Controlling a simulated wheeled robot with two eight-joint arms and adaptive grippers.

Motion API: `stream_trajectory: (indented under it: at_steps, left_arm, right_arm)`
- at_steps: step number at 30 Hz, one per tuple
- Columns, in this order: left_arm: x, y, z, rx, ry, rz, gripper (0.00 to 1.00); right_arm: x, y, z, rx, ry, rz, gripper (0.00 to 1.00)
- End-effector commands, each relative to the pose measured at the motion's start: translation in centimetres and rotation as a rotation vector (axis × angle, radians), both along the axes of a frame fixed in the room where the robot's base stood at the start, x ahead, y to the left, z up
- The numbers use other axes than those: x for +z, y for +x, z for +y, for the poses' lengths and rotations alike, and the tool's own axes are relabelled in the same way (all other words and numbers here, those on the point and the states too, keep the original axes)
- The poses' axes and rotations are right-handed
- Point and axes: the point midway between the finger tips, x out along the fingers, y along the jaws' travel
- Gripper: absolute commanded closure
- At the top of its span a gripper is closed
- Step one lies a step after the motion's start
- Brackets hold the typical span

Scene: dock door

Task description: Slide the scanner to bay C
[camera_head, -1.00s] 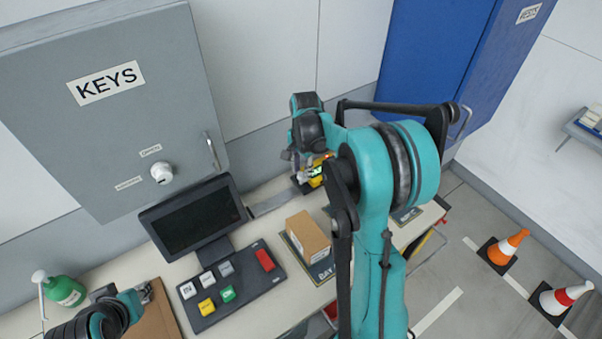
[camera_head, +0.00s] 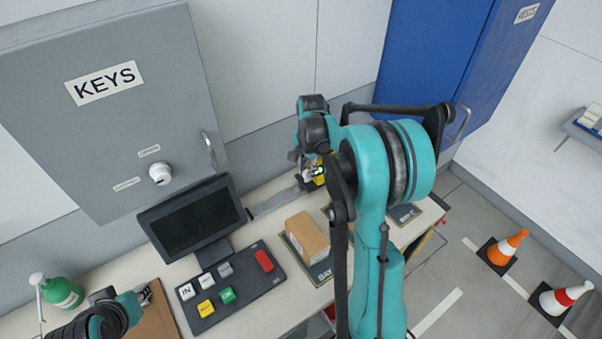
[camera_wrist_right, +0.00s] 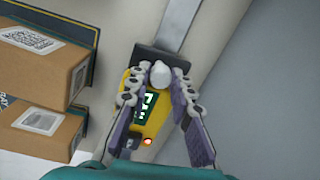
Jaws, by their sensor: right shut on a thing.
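The scanner (camera_head: 320,176) is a small yellow and black unit with a lit green display, on a grey rail (camera_head: 275,202) along the back of the bench. In the right wrist view the scanner (camera_wrist_right: 134,112) has a white rounded knob (camera_wrist_right: 160,74) on it. My right gripper (camera_wrist_right: 160,84) is shut around this knob, one finger on each side. In the head view my right gripper (camera_head: 308,168) is partly hidden by its arm. The bay C mat (camera_head: 405,215) lies further right, its label partly readable.
A cardboard box (camera_head: 308,237) stands on a bay mat; the wrist view shows two boxes beside the rail. A monitor (camera_head: 192,220), a button panel (camera_head: 232,281) and a green bottle (camera_head: 63,292) are further left. The grey KEYS cabinet (camera_head: 110,150) hangs above.

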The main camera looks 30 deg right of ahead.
Motion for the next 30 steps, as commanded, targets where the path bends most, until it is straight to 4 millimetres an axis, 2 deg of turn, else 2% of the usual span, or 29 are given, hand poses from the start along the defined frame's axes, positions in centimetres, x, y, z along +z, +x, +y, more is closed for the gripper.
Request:
stream_trajectory:
  at_steps: [9,15,21,30]
  left_arm:
    - [-0.3,0.0,0.0,0.0,0.0,0.0,0.7]
    - [-0.3,0.0,0.0,0.0,0.0,0.0,0.7]
    - [-0.3,0.0,0.0,0.0,0.0,0.0,0.7]
    - [-0.3,0.0,0.0,0.0,0.0,0.0,0.7]
  right_arm:
    - [0.0,0.7,-8.0,-0.006,-0.001,-0.001,1.0]
    - [0.1,1.0,-11.8,-0.004,-0.001,-0.001,1.0]
    - [0.1,1.1,-13.7,-0.002,-0.001,-0.001,1.0]
    - [0.1,1.2,-14.2,-0.002,-0.003,-0.003,1.0]
